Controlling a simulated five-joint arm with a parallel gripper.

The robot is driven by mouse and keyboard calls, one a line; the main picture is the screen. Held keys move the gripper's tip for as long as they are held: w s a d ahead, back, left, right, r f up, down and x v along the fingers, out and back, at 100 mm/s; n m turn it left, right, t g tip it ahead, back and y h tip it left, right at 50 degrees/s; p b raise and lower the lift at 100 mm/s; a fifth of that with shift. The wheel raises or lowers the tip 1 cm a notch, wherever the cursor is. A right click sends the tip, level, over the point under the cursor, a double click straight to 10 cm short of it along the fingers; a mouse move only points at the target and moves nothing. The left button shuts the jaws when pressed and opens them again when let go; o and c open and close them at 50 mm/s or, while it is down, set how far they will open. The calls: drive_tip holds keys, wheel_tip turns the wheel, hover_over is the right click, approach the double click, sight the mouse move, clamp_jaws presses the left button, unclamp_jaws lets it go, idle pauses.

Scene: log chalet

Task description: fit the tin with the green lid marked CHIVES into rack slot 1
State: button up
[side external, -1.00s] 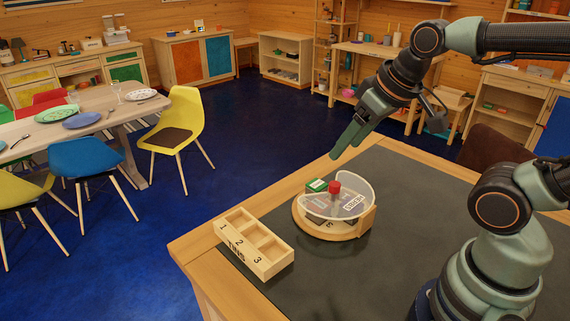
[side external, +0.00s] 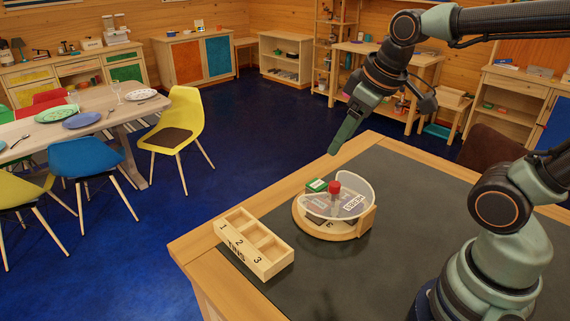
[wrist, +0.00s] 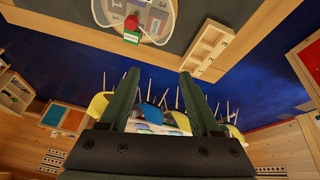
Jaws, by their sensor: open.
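The green-lidded tin (side external: 316,185) sits in the round wooden holder (side external: 327,232) at the back left of its clear cover (side external: 352,201), which has a red knob (side external: 334,187). In the wrist view the green lid (wrist: 131,38) shows below the red knob; its lettering is too small to read. The wooden rack (side external: 267,268), marked TINS with slots 1, 2 and 3, stands left of the holder; its slots look empty. It also shows in the wrist view (wrist: 205,48). My gripper (side external: 334,150) is open and empty, in the air above and behind the holder.
The rack and holder stand on the dark mat (side external: 400,185) of a wood-edged table. The mat right of the holder is clear. A yellow chair (side external: 185,118) and a dining table are beyond, off the work surface.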

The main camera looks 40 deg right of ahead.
drive_tip(key=w+d+f+n+g, duration=0.2)
drive_tip(key=w+d+f+n, duration=0.15)
drive_tip(key=w+n, duration=0.35)
drive_tip(key=n+g, duration=0.3)
drive_tip(key=n, duration=0.5)
approach(320, 181)
drive_tip(key=shift+n, duration=0.3)
wheel_tip(320, 181, down, 11)
drive_tip(key=shift+s+r, duration=0.2)
clamp_jaws()
drive_tip(key=shift+r, duration=0.2)
